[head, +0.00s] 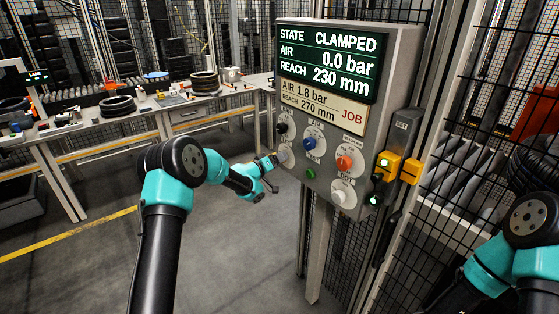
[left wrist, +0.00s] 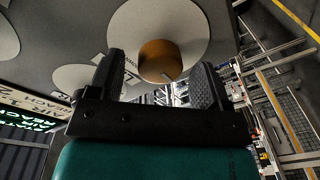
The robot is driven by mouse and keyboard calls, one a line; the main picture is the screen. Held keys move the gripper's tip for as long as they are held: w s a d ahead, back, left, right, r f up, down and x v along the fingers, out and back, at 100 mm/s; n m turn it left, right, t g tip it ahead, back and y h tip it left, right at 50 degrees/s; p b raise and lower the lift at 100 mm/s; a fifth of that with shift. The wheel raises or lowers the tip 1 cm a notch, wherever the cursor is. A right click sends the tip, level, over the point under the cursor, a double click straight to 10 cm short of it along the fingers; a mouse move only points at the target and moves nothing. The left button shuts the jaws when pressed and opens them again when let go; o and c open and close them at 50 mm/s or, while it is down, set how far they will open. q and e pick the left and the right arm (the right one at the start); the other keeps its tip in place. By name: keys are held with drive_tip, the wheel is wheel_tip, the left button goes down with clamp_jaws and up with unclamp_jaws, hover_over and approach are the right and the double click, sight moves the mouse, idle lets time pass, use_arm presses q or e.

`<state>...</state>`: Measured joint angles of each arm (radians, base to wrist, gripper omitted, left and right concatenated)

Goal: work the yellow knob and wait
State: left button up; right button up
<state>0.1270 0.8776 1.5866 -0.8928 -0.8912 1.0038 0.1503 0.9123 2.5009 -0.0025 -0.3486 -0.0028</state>
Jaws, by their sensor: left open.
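The yellow knob (left wrist: 160,62) shows amber on a round white dial in the left wrist view. My left gripper (left wrist: 158,85) is open, with one finger on each side of the knob; I cannot tell whether either touches it. In the head view my left gripper (head: 277,159) is at the lower left of the control panel (head: 397,55) and hides the knob. The panel's screen (head: 327,60) reads STATE CLAMPED, AIR 0.0 bar, REACH 230 mm. The job plate (head: 318,101) reads AIR 1.8 bar, REACH 270 mm. My right gripper is out of view.
The panel also carries a black knob (head: 281,128), blue knob (head: 308,144), orange knob (head: 344,163), white knob (head: 342,196) and green button (head: 311,173). Yellow switch boxes (head: 411,171) are at its right, by mesh fencing. A workbench (head: 150,106) with tyres stands at left.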

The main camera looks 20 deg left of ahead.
use_arm(q)
drive_tip(key=shift+w+d, duration=0.35)
drive_tip(key=shift+w, duration=0.15)
drive_tip(key=c, duration=0.9)
drive_tip(key=shift+c, duration=0.2)
